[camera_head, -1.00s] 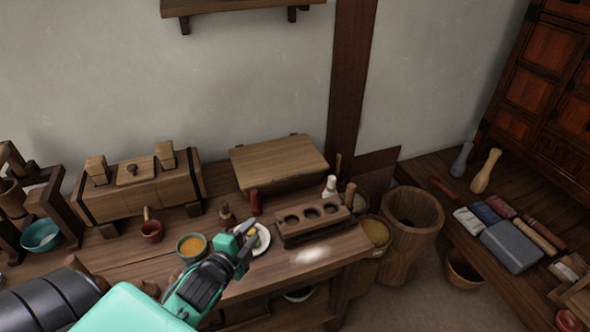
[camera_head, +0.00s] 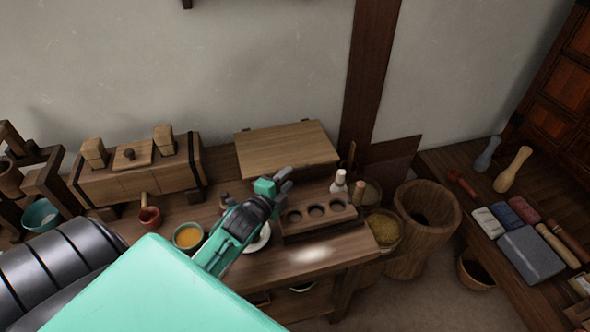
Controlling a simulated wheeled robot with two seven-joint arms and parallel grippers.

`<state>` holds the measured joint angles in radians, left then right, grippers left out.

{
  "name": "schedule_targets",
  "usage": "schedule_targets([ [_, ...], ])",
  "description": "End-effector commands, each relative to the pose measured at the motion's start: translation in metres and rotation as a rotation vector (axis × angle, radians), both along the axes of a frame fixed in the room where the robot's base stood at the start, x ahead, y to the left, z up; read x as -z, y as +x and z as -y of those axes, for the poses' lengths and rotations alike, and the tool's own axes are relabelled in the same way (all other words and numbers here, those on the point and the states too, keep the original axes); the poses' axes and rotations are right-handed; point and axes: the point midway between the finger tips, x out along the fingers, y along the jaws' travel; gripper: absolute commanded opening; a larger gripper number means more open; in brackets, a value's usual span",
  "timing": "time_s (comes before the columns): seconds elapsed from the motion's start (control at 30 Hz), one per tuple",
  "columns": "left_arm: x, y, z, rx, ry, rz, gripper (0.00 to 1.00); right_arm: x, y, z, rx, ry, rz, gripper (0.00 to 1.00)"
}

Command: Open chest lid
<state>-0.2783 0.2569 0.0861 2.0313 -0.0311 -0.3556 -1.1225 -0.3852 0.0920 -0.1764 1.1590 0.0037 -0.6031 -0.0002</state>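A low wooden chest (camera_head: 288,148) with a flat, light-brown lid sits at the back of the workbench, against the wall. Its lid looks closed. My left gripper (camera_head: 285,180) is in front of the chest, above the bench, with its two grey fingertips apart and nothing seen between them. It hides part of the chest's front edge; whether it touches the chest I cannot tell. My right gripper is not in view.
A wooden block with round holes (camera_head: 318,216) lies right of my gripper, beside a white-topped bottle (camera_head: 339,184). A banded wooden box (camera_head: 140,172) stands left. A bowl of orange stuff (camera_head: 188,237) and a plate (camera_head: 262,238) are near the front. A large mortar (camera_head: 425,232) stands at right.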

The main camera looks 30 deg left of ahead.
Motion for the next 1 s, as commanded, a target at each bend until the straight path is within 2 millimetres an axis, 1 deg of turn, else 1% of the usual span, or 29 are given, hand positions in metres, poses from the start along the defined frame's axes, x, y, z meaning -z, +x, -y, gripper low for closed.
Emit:
schedule_targets([
  [0.03, 0.001, 0.009, -0.001, 0.0, -0.001, 0.001, 0.34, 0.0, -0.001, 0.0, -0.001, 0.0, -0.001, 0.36],
  [0.1, 0.002, 0.02, -0.001, 0.0, -0.001, 0.001, 0.34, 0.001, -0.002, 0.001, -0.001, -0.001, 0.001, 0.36],
  [0.3, 0.007, 0.043, -0.003, 0.0, 0.0, 0.0, 0.34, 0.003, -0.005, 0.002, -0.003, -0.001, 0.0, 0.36],
  [0.5, 0.008, 0.052, -0.003, 0.0, -0.001, -0.001, 0.34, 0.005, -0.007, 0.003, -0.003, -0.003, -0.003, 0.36],
  [0.77, 0.008, 0.052, -0.003, 0.0, -0.001, -0.001, 0.34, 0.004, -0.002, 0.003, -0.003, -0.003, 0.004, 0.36],
  [0.8, 0.008, 0.052, -0.003, 0.0, -0.001, -0.001, 0.27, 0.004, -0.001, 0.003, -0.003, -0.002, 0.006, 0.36],
  [0.93, 0.008, 0.052, -0.003, 0.0, 0.0, -0.001, 0.01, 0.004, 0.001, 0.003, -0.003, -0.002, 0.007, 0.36],
  [1.0, 0.008, 0.052, -0.003, 0.0, 0.0, -0.001, 0.0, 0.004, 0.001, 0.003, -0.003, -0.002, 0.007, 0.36],
])
